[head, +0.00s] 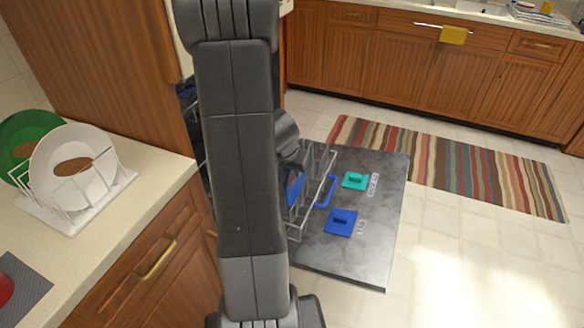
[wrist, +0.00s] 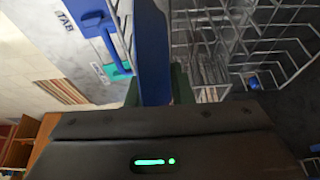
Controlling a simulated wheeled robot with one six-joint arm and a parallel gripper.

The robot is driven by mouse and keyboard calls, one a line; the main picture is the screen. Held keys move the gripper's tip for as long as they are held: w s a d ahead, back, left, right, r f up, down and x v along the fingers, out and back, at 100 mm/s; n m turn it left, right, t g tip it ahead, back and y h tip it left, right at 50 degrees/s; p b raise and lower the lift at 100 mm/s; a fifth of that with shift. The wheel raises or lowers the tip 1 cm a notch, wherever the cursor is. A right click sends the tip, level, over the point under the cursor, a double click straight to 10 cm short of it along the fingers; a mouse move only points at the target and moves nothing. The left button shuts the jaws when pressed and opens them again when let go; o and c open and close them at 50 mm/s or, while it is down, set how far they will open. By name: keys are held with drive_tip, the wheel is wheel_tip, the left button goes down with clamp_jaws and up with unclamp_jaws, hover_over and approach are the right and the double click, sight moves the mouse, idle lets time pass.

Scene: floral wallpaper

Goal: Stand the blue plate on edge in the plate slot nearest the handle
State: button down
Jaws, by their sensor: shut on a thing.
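The blue plate (wrist: 152,45) is in my gripper (wrist: 155,86). In the wrist view it is seen edge-on as a tall blue strip between the dark green fingertips. The wire rack (wrist: 205,50) lies just right of it; I cannot tell whether its lower edge is between the wires. A blue handle (wrist: 118,45) is close on its left. In the head view my arm hides the gripper and most of the plate, with a blue sliver (head: 295,186) showing by the rack (head: 312,180). The handle (head: 326,191) is at the rack's right side.
The open dishwasher door (head: 345,260) carries a blue lid (head: 340,222) and a teal lid (head: 354,180). A drying rack (head: 75,200) with a white plate (head: 70,155) and green plate (head: 30,135) stands on the left counter. A striped rug (head: 450,165) lies beyond.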

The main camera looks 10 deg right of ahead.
drive_tip(key=shift+f+b, duration=2.55)
drive_tip(key=shift+f, duration=0.05)
drive_tip(key=c, duration=1.2)
unclamp_jaws()
drive_tip(key=p+v, duration=0.3)
drive_tip(key=v, duration=1.1)
drive_tip(key=shift+f, duration=0.2)
